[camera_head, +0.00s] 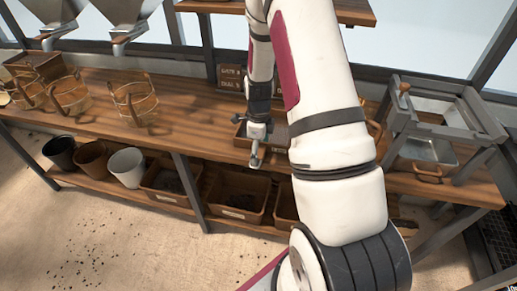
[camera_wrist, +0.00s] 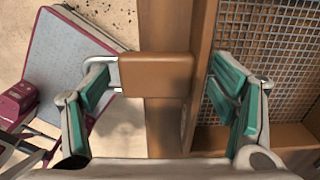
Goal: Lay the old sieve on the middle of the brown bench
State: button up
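In the wrist view, a wooden frame (camera_wrist: 202,75) with a wire mesh (camera_wrist: 268,50) lies at the right; it looks like a rectangular sieve. A brown block (camera_wrist: 155,72) with a metal bracket at its left end sticks out beside this frame, like a handle. My gripper (camera_wrist: 160,100) is open, its green-padded fingers on either side of the block, with gaps visible. In the head view, my gripper (camera_head: 256,148) is at the front edge of the brown bench (camera_head: 195,118), beside a low wooden tray-like thing (camera_head: 242,140) partly hidden by my arm.
A grey metal frame (camera_head: 440,115) stands at the right end. Pots (camera_head: 126,166) and soil bins (camera_head: 238,198) fill the lower shelf. Grey hoppers (camera_head: 128,20) hang at the upper left.

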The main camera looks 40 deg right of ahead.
jog(key=s+a+r+n+t, duration=0.1)
jog(key=a+r+n, duration=0.2)
jog(key=r, duration=0.7)
jog(key=a+r+n, duration=0.2)
jog(key=r, duration=0.8)
jog(key=s+a+r+n+t, duration=0.2)
jog(key=s+a+r+n, duration=0.4)
jog(key=s+n, duration=0.4)
jog(key=s+a+r+n+t, duration=0.1)
jog(key=s+a+r+n, duration=0.6)
jog(key=n, duration=0.6)
jog(key=s+a, duration=0.1)
jog(key=s, duration=0.1)
jog(key=shift+s+a+r+t, duration=0.2)
jog(key=shift+s+a+t, duration=0.05)
jog(key=shift+s+t, duration=0.15)
jog(key=shift+d, duration=0.1)
